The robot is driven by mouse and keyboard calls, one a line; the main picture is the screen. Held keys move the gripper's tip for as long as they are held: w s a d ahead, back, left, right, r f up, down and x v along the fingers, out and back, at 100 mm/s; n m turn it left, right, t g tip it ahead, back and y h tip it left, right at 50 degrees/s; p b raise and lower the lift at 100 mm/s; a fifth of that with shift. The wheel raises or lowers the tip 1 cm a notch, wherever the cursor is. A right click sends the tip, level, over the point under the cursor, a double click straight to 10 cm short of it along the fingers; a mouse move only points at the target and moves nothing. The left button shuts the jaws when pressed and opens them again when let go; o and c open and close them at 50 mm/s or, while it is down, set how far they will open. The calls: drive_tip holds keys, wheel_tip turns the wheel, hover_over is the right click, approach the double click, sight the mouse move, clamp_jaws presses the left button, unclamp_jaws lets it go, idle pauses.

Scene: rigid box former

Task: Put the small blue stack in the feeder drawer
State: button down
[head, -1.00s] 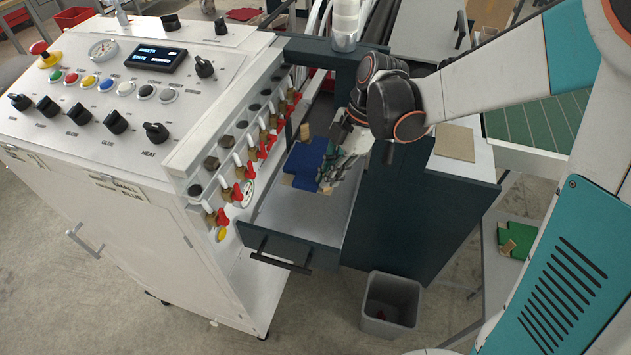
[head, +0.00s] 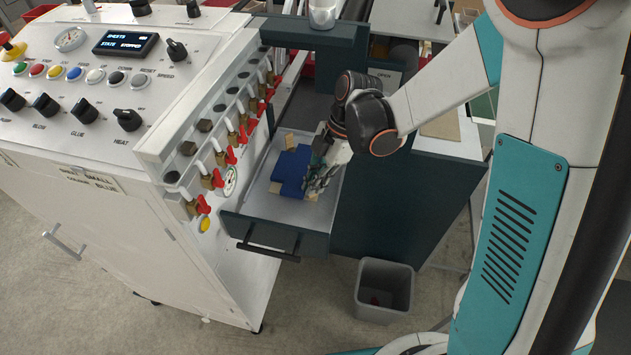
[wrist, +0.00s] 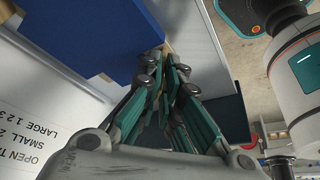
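The small blue stack (head: 291,172) has tan tabs at its edges and lies flat inside the outline of the open feeder drawer (head: 272,218). I cannot tell whether it touches the drawer floor. My gripper (head: 312,180) is at its right side, reaching in from the right. In the wrist view the blue stack (wrist: 85,35) fills the upper left. There my gripper (wrist: 165,62) has its fingertips close together at a tan edge of the stack and appears shut on it. The fingers partly hide that edge.
A white cabinet with a control panel (head: 88,75) and a row of red-handled valves (head: 215,178) stands close left of the drawer. A dark cabinet (head: 385,205) borders it on the right. A grey bin (head: 384,290) stands on the floor in front.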

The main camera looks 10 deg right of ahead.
drive_tip(key=c, duration=1.8)
unclamp_jaws()
drive_tip(key=shift+r, duration=0.1)
drive_tip(key=p+v, duration=0.4)
drive_tip(key=v, duration=0.8)
drive_tip(key=s+d+r+m+t+h, duration=0.2)
drive_tip(key=s+d+r+m+t, duration=0.2)
drive_tip(key=s+m, duration=0.3)
drive_tip(key=s+d+r+m+t+h, duration=0.2)
drive_tip(key=s+d+r+m+t, duration=0.2)
drive_tip(key=m, duration=1.2)
drive_tip(key=shift+s+d+r+t+b, duration=0.35)
drive_tip(key=shift+s+d+r, duration=0.3)
drive_tip(key=shift+s+d, duration=0.8)
drive_tip(key=shift+s+a, duration=0.35)
